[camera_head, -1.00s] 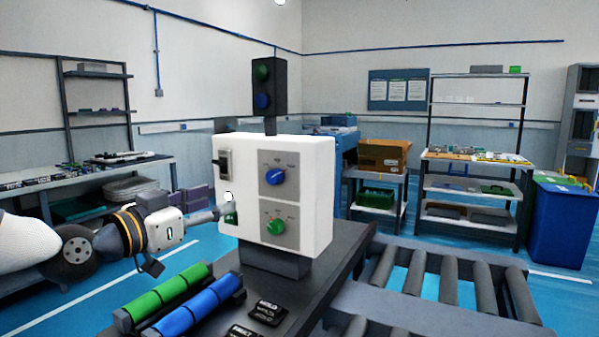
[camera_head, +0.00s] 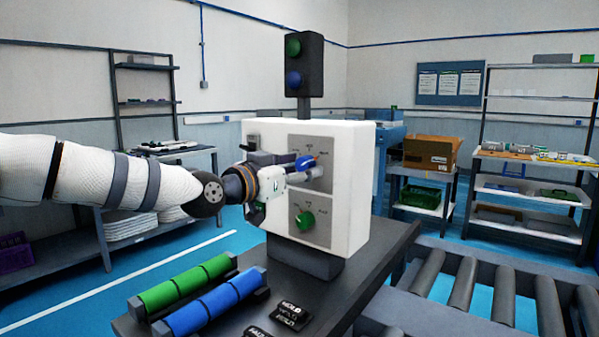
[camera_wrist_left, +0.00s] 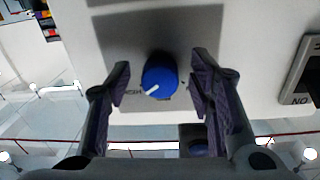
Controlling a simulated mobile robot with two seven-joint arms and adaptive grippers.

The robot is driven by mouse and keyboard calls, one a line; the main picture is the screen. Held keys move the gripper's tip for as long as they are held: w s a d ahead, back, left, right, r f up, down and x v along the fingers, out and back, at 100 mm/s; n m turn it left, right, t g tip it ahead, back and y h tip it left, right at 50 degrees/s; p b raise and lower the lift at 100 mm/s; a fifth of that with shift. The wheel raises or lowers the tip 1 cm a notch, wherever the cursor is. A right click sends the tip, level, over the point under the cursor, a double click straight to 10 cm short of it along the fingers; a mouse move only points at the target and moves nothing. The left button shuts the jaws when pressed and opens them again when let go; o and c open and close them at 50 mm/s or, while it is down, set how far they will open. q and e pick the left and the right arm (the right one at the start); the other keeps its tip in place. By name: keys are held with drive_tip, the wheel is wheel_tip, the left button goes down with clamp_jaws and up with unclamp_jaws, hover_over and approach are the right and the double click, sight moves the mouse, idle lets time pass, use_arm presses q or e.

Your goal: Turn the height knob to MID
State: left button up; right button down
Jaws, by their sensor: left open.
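A white control box (camera_head: 352,178) stands on a dark bench with a blue knob (camera_head: 305,162) on its upper grey plate and a green knob (camera_head: 305,220) on its lower one. The plate labels are too small to read surely, so I cannot tell which knob is named height. My left gripper (camera_head: 312,173) is at the blue knob. In the left wrist view the blue knob (camera_wrist_left: 159,76) sits between the two open fingers (camera_wrist_left: 161,84), with visible gaps on both sides. Its white pointer line slants to the lower left there. My right gripper is not in view.
A two-light tower (camera_head: 304,65) rises above the box. Green rollers (camera_head: 187,284) and blue rollers (camera_head: 213,300) lie in front on the bench, beside black label plates (camera_head: 290,314). A roller conveyor (camera_head: 460,297) is at the right. A dark switch (camera_wrist_left: 303,80) shows in the wrist view.

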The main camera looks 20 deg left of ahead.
use_arm(q)
clamp_jaws()
idle(0.3)
drive_tip(key=n, duration=1)
drive_tip(key=shift+d+n+t+b, duration=0.2)
drive_tip(key=shift+n+t+b, duration=0.1)
drive_tip(key=shift+n+b, duration=0.1)
idle(0.3)
unclamp_jaws()
drive_tip(key=shift+s, duration=0.1)
